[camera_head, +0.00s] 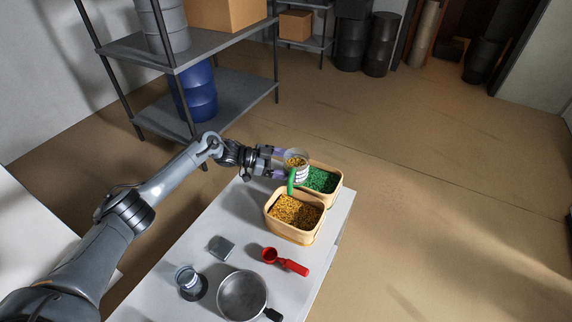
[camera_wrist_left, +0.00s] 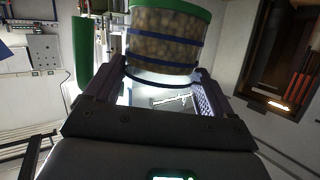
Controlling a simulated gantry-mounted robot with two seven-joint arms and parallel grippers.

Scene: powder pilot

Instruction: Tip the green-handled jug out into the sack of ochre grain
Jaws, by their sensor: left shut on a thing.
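The green-handled jug (camera_head: 299,170) is clear with a green handle, and ochre grain shows inside it. My left gripper (camera_head: 284,165) is shut on the jug and holds it up over the near edge of the green-grain sack. In the left wrist view the jug (camera_wrist_left: 165,45) sits between the fingers, full of pale grains, with dark blue bands and a green rim. The sack of ochre grain (camera_head: 271,220) is a tan open-topped container on the table, in front of the jug. My right gripper is not in view.
A tan sack of green grain (camera_head: 338,190) stands behind the ochre one. A red scoop (camera_head: 290,263), a metal pan (camera_head: 242,296), a small grey block (camera_head: 222,247) and a small clear vessel (camera_head: 188,279) are on the white table (camera_head: 170,254). A shelf rack (camera_head: 140,47) stands behind.

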